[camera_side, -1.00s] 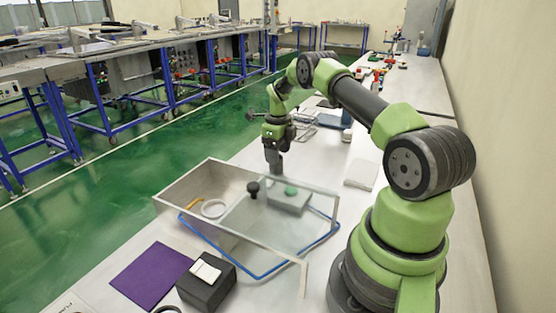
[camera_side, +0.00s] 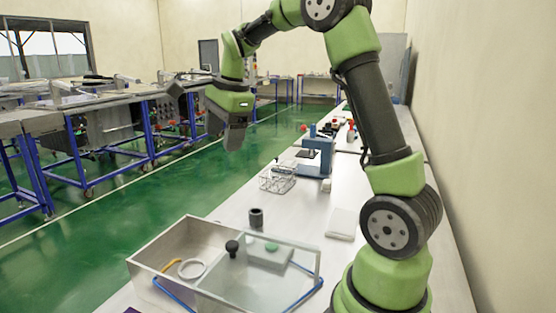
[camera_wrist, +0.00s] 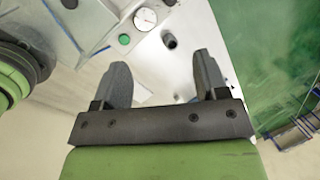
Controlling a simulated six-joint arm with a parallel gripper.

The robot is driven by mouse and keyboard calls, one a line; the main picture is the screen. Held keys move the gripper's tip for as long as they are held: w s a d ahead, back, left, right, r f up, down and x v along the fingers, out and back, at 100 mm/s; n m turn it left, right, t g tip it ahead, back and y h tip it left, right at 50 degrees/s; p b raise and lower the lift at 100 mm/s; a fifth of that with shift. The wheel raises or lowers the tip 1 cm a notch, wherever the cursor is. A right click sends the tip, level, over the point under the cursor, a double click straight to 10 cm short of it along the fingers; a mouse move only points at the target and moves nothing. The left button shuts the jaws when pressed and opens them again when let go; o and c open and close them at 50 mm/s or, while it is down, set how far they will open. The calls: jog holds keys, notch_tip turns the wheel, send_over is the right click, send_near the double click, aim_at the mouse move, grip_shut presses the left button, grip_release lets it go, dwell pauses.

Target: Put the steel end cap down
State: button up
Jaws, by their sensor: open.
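A short dark grey cylinder, which I take for the steel end cap (camera_side: 256,218), stands upright on the bench just behind the clear-sided box. It also shows in the wrist view (camera_wrist: 169,40), beyond the gap between the fingers and touching neither. My gripper (camera_side: 224,132) is high above the bench, up and left of the cylinder in the side view. In the wrist view its two grey fingers (camera_wrist: 160,66) are wide apart with nothing between them.
Behind stand a wire rack (camera_side: 277,180) and a blue device (camera_side: 318,157). A white pad (camera_side: 342,223) lies right.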

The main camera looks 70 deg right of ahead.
jog(key=s+a+r+n+t, duration=0.2)
jog(key=s+a+r+n, duration=0.3)
jog(key=s+a+n, duration=0.4)
jog(key=s+a+f+n+t+y, duration=0.2)
jog(key=s+a+n, duration=0.5)
jog(key=s+n, duration=0.2)
jog(key=shift+s+f+n, duration=0.25)
jog(key=shift+n, duration=0.35)
jog(key=shift+d, duration=0.1)
